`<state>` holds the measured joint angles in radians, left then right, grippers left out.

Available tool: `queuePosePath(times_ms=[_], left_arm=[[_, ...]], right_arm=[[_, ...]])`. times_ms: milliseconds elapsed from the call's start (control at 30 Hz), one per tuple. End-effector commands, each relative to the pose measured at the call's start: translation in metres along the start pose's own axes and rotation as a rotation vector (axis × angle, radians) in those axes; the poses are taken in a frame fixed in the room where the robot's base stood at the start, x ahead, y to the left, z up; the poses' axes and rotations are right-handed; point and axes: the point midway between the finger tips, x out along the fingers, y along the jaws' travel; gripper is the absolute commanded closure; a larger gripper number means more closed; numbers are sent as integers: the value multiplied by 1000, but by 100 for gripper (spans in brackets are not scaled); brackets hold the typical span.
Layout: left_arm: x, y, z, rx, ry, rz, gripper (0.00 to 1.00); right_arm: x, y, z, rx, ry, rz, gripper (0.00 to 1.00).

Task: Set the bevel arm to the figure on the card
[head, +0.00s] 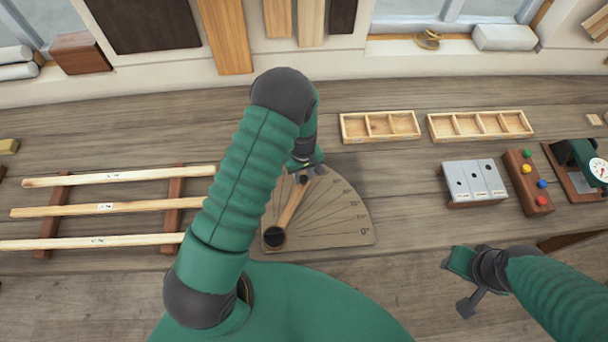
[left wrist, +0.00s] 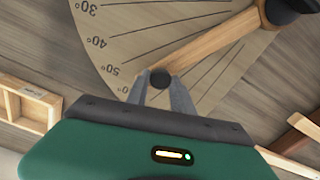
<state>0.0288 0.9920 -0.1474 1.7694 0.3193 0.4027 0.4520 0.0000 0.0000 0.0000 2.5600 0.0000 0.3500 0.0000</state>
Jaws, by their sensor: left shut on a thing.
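The bevel board (head: 335,215) is a tan quarter-round plate with ruled lines and degree figures, 0° at its lower right. Its wooden bevel arm (head: 291,205) runs from a dark pivot (head: 274,237) up to a dark knob. In the left wrist view the knob (left wrist: 160,79) sits between the fingertips of my left gripper (left wrist: 162,90), which is shut on it. The arm (left wrist: 215,43) lies past the 50° mark, near a partly hidden figure. My left gripper (head: 305,167) is partly hidden in the head view. My right gripper (head: 464,284) is away at lower right. I cannot identify the card.
Labelled wooden strips (head: 100,209) lie on dark rails at left. Two divided trays (head: 380,126) (head: 480,124), a grey three-part block (head: 475,182), a block with coloured buttons (head: 527,182) and a green dial device (head: 580,165) stand at right. Bench between board and grey block is clear.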

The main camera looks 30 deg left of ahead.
Motion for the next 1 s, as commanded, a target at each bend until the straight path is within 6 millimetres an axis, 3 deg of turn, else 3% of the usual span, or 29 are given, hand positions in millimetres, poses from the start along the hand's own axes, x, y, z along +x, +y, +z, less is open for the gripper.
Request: queuePosePath(times_ms=[33,167,567,667,1000], left_arm=[[-3,2,-3,1,7,5,68],[-2,2,-2,1,4,4,51],[-7,2,-1,2,2,2,50],[-25,2,-2,2,5,5,50],[-123,3,-1,3,7,7,50]], right_arm=[[-1,0,0,0,0,0,64],[0,0,0,0,0,0,64],[3,0,1,0,0,0,64],[9,0,2,0,0,0,64],[30,0,7,0,0,0,64]])
